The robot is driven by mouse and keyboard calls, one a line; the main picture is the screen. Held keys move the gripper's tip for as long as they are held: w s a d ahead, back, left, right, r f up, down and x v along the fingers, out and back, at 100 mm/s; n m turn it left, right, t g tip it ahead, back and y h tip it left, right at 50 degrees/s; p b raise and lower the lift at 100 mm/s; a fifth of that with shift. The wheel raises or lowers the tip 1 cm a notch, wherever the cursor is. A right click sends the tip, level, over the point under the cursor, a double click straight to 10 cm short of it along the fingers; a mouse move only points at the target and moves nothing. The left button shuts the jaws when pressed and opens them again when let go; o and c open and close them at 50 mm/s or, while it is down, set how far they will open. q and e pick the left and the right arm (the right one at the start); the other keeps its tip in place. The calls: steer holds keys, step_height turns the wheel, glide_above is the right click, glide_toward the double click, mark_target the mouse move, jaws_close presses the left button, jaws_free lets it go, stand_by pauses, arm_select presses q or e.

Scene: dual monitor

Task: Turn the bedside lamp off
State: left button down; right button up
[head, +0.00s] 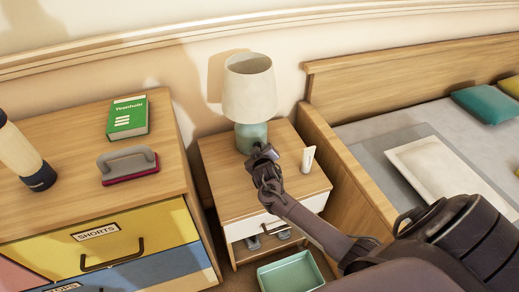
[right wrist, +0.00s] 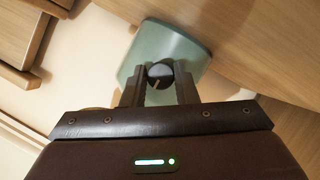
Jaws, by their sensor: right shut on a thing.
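The bedside lamp has a cream shade (head: 250,90) and a rounded teal base (head: 250,135). It stands upright on the wooden nightstand (head: 222,172). My right gripper (head: 263,153) is at the front of the base. In the right wrist view, a dark round knob (right wrist: 160,74) with a pale line on it sits between the two fingers, against the teal base (right wrist: 168,42). The fingers are shut on the knob. I cannot tell for sure whether the lamp is lit. My left gripper is not in view.
A small white tube (head: 308,159) stands on the nightstand right of my gripper. A teal bin (head: 290,275) is below. The dresser on the left holds a green book (head: 127,117), a brush (head: 127,165) and a bottle (head: 22,158). The bed (head: 400,125) is on the right.

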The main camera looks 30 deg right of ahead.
stand_by(0.5)
steer(key=o, duration=1)
steer(key=shift+s+a+r, duration=0.15)
steer(key=shift+s, duration=0.1)
arm_select(q)
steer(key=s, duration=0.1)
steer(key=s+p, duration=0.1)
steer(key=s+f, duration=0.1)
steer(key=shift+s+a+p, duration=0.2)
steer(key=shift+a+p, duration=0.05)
steer(key=shift+p, duration=0.1)
arm_select(e)
steer(key=v, duration=0.7)
steer(key=shift+a, duration=0.1)
